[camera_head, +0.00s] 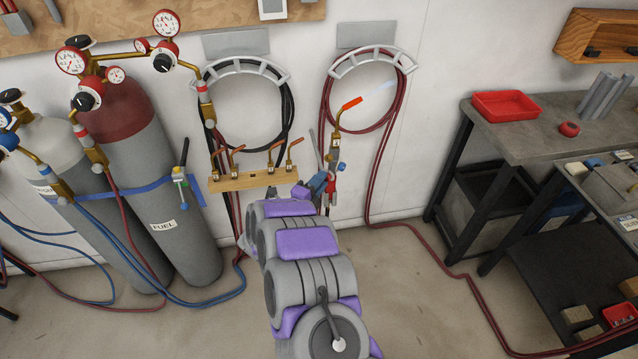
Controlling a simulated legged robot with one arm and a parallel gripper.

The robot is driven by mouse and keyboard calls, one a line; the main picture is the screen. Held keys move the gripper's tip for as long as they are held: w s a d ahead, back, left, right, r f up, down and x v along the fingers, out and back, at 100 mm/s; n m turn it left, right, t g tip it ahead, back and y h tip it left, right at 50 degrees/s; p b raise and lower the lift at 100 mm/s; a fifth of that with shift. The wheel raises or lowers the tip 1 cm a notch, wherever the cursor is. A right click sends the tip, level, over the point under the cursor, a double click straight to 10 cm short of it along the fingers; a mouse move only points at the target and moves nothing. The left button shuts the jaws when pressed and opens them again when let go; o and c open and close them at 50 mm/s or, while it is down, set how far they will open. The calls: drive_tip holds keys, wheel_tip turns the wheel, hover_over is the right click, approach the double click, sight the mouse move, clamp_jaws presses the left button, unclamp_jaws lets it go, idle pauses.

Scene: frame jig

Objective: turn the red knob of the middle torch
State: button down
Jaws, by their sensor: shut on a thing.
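A brass torch (336,143) with a small white label stands upright below the right hose hanger. A red part, seemingly the red knob (330,186), shows low on the torch, right at my gripper (321,183). My gripper is shut there, apparently on this knob; its fingers are small and partly hidden by my purple and grey arm. Another brass fitting (205,100) hangs at the left hanger.
A wooden rack (252,181) with several copper tips is left of my gripper. Gas cylinders (150,170) with gauges stand at left. Red hoses (450,262) run across the floor. A workbench (540,142) with a red tray (507,104) stands at right.

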drive_tip(key=shift+s+d+f+m, duration=0.15)
drive_tip(key=shift+f+m, duration=0.15)
drive_tip(key=shift+m, duration=0.3)
drive_tip(key=c, duration=0.9)
unclamp_jaws()
drive_tip(key=shift+w, duration=0.2)
drive_tip(key=shift+o, duration=0.2)
drive_tip(key=shift+r, duration=0.1)
drive_tip(key=shift+s, duration=0.15)
